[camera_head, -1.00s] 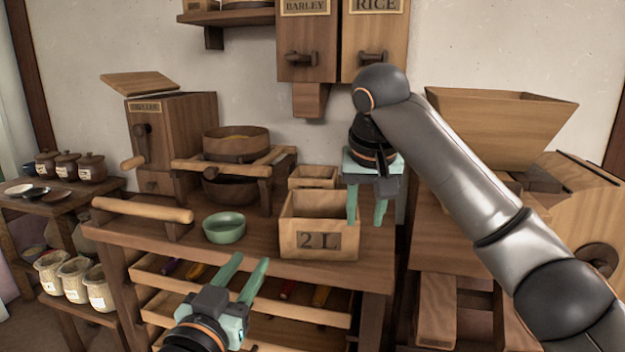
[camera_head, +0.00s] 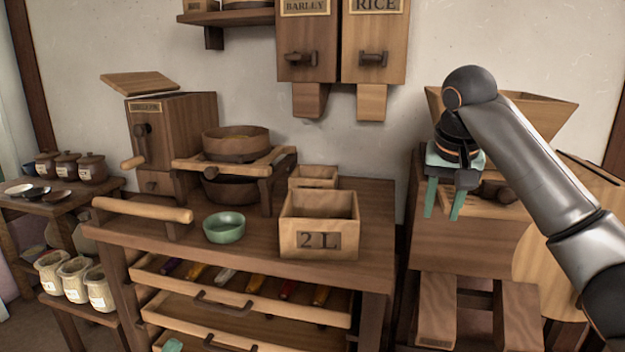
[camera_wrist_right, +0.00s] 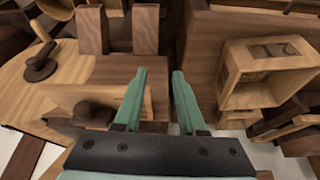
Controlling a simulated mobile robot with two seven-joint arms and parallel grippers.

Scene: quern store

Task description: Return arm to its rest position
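My right gripper (camera_head: 443,214) hangs fingers down from my right arm, in front of the wooden hopper at the right in the head view. Its two green fingers are apart with nothing between them. In the right wrist view the fingers (camera_wrist_right: 160,76) also stand apart and empty, over wooden furniture.
The worktable (camera_head: 262,231) bears the 2 L box (camera_head: 318,240), a green bowl (camera_head: 224,228) and a sieve stand (camera_head: 235,163). The hopper (camera_head: 545,120) is behind my right gripper. Rice (camera_head: 374,45) and barley (camera_head: 306,45) dispensers hang on the wall. An open drawer (camera_head: 240,296) juts out below.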

